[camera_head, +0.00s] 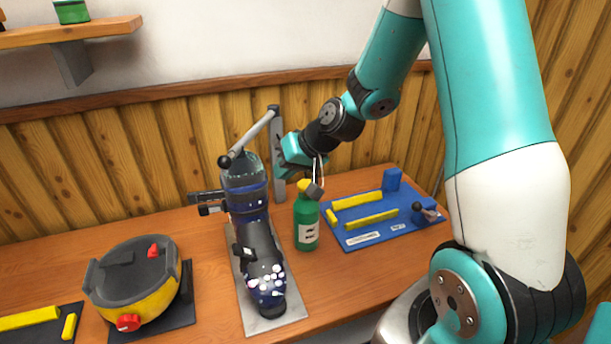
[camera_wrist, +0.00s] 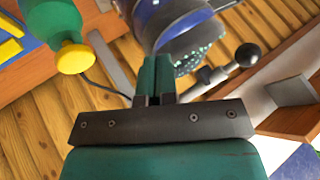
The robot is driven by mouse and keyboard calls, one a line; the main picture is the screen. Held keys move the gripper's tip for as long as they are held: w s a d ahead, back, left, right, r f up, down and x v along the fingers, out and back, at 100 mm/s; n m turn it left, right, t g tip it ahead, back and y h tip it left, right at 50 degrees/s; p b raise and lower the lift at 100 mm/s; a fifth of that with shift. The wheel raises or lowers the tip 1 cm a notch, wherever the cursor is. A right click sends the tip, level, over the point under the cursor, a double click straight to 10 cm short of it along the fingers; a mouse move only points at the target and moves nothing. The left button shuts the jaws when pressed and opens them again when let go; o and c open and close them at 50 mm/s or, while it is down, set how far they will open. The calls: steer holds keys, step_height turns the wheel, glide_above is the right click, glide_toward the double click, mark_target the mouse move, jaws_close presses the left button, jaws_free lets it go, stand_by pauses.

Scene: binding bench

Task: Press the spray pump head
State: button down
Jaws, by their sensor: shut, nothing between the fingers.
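The green spray bottle (camera_head: 307,230) with a white label stands upright on the bench, right of the dark blue machine. In the wrist view the pump head (camera_wrist: 73,58) is at upper left, off to the side of my fingers. My gripper (camera_wrist: 155,65) is shut and empty, its teal fingers together. In the head view my gripper (camera_head: 290,152) is above and behind the bottle, apart from the pump head, its fingertips hard to make out.
The tall dark machine (camera_head: 253,225) with a ball-ended lever (camera_head: 245,142) stands close left of the bottle. A blue board (camera_head: 372,232) with yellow bars lies to the right. A yellow-grey device (camera_head: 133,278) sits at front left. Bare bench (camera_head: 330,278) shows in front of the bottle.

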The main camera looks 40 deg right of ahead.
steer(key=s+a+r+n+g+b, duration=0.2)
steer(key=s+a+n, duration=0.1)
steer(key=s+a, duration=0.4)
steer(key=s+a+r+n+g+b, duration=0.1)
steer(key=s+a+r+n+g, duration=0.15)
steer(key=s+a, duration=0.4)
steer(key=s+a+r+n+g+b, duration=0.1)
steer(key=s+a+n+g+b, duration=0.1)
steer(key=s, duration=1)
steer(key=shift+s+a+r+n+h, duration=0.2)
steer(key=shift+a+n+h, duration=0.15)
steer(key=shift+n, duration=0.5)
steer(key=shift+w, duration=0.1)
